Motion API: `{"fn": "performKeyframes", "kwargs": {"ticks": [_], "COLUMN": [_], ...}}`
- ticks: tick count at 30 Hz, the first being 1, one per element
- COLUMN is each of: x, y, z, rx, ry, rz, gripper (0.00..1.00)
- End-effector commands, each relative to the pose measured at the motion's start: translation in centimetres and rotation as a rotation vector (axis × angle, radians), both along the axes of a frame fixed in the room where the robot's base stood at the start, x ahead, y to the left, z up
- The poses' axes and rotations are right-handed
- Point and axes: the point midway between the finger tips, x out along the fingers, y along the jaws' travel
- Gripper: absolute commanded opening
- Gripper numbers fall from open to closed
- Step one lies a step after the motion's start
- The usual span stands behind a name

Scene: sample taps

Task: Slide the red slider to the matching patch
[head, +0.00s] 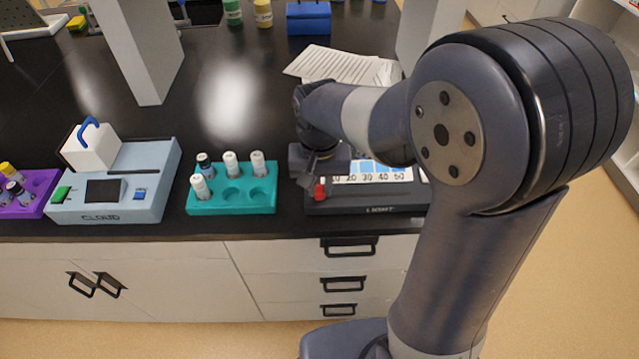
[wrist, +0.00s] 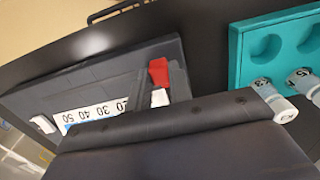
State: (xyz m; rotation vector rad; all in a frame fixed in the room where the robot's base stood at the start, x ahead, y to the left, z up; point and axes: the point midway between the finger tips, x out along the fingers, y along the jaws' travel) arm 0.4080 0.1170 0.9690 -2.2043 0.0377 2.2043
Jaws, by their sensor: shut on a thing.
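The red slider (head: 319,190) stands at the left end of a dark grey device (head: 350,207) with a white number scale (head: 385,177). It also shows in the wrist view as a red block (wrist: 158,71) between the dark fingers. My gripper (head: 314,170) points down over the device's left end and is shut on the slider; its fingertips show in the wrist view (wrist: 160,88). Light and mid blue patches (head: 368,166) sit behind the numbers. My arm hides the device's right rear part, so I cannot tell which patch matches.
A teal rack (head: 235,204) with several white-capped vials stands left of the device, with a small gap. Farther left are a light blue instrument (head: 118,200) and a purple rack (head: 30,205). Papers (head: 335,64) lie behind. A white pillar (head: 140,50) rises at back left.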

Motion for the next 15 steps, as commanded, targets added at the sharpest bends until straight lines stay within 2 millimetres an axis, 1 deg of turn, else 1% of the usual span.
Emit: {"fn": "performKeyframes", "kwargs": {"ticks": [1, 4, 5, 15], "x": [0.00, 0.01, 0.00, 0.01], "y": [0.00, 0.00, 0.00, -0.07], "z": [0.01, 0.02, 0.02, 0.03], "rx": [0.000, 0.000, 0.000, 0.000], "ry": [0.000, 0.000, 0.000, 0.000], "rz": [0.000, 0.000, 0.000, 0.000], "gripper": [0.09, 0.01, 0.00, 0.00]}}
